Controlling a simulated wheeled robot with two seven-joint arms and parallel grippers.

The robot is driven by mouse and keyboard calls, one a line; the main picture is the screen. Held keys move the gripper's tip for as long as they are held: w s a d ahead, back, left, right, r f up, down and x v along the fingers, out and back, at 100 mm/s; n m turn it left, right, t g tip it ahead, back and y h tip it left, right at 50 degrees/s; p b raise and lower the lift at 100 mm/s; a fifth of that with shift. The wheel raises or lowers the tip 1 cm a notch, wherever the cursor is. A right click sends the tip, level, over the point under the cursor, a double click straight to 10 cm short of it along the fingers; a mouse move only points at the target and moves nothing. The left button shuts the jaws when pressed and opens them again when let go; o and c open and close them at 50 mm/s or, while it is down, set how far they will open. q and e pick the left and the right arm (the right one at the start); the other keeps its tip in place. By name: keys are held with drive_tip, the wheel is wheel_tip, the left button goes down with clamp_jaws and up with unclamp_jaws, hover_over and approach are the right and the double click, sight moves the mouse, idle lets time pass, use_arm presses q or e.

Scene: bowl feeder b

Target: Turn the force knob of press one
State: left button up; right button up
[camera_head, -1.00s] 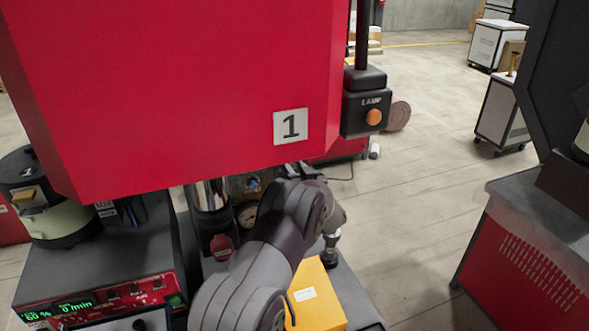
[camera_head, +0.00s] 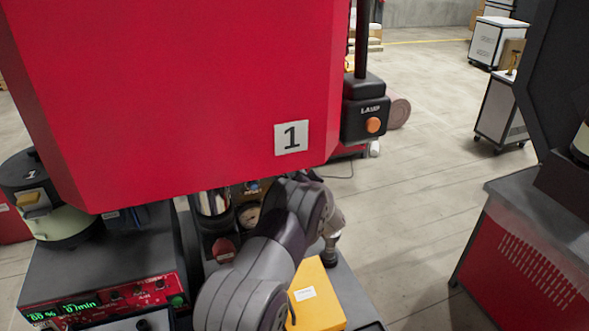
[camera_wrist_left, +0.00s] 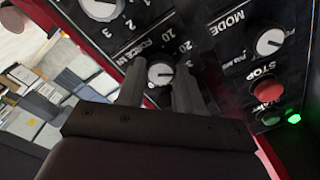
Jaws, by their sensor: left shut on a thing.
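Press one shows in the head view as a large red housing (camera_head: 180,90) with a plate marked 1 (camera_head: 291,138). My arm (camera_head: 265,250) reaches in under its lower edge, and the gripper end is hidden there. In the left wrist view, the force knob (camera_wrist_left: 159,74) is a small knob with a pale face, beside the FORCE kN lettering and a number scale on a dark panel. My left gripper (camera_wrist_left: 161,67) is shut on this knob, one finger on each side. The knob's exact setting is hard to read. My right gripper is not in view.
The panel also carries another numbered dial (camera_wrist_left: 101,8), a MODE knob (camera_wrist_left: 270,41), a red STOP button (camera_wrist_left: 266,88) and a lit green lamp (camera_wrist_left: 294,118). A yellow box (camera_head: 317,296) stands beside my arm.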

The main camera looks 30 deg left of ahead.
use_arm(q)
drive_tip(key=shift+m, duration=0.8)
drive_tip(key=o, duration=1)
drive_tip(key=shift+o, duration=0.2)
drive_tip(key=shift+d, duration=0.1)
drive_tip(key=b+v, duration=0.4)
drive_tip(key=v, duration=0.8)
drive_tip(key=shift+s+d, duration=0.15)
drive_tip(key=shift+s, duration=0.1)
